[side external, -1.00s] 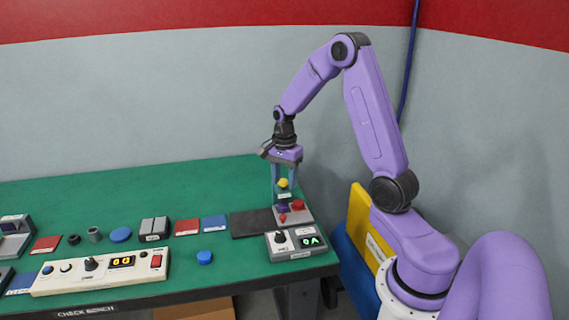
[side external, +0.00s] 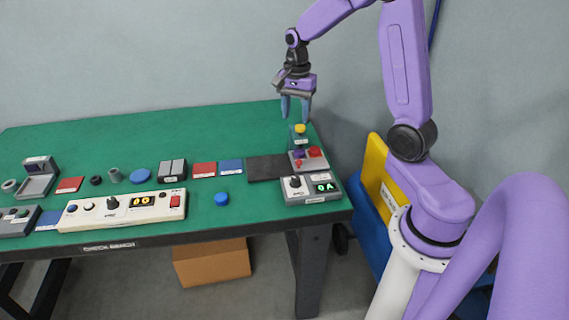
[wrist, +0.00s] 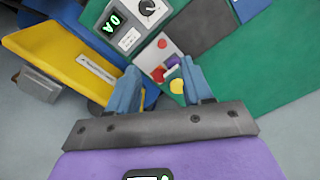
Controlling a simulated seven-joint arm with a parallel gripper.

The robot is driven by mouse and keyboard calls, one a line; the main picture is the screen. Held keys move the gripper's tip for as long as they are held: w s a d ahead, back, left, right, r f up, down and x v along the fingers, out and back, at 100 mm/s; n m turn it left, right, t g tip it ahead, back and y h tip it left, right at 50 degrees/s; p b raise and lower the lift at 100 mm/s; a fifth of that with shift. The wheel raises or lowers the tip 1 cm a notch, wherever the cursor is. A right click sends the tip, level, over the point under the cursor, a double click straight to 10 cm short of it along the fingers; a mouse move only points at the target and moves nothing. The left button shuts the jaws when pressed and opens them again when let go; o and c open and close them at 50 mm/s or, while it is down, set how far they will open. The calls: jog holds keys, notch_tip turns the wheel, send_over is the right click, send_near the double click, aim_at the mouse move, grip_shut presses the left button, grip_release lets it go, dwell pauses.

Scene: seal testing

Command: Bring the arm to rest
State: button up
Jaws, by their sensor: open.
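My gripper (side external: 296,116) hangs near the back right of the green bench (side external: 220,130), its fingers pointing down. A yellow-topped piece (side external: 300,128) stands just below the fingertips in the side view. It also shows in the wrist view (wrist: 177,86), near the right finger. A grey box with red and purple parts (side external: 316,163) sits in front of it.
A control box with a green "0A" display (side external: 310,190) stands at the bench's right front. A dark pad (side external: 266,168) lies left of it. A yellow panel (side external: 376,165) stands beside the bench. A long white panel (side external: 130,210) is at the front left. The back of the bench is clear.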

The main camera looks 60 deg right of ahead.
jog(key=s+a+r+n, duration=0.1)
jog(key=s+a+n, duration=0.3)
jog(key=a+n, duration=0.35)
jog(key=s+a+r+n, duration=0.1)
jog(key=s+a+n, duration=0.45)
jog(key=a, duration=0.25)
jog(key=s+a+n, duration=0.2)
jog(key=s+n, duration=0.5)
jog(key=s, duration=0.1)
jog(key=s+a+n, duration=0.3)
jog(key=s+n, duration=0.5)
jog(key=shift+s+a+r, duration=0.15)
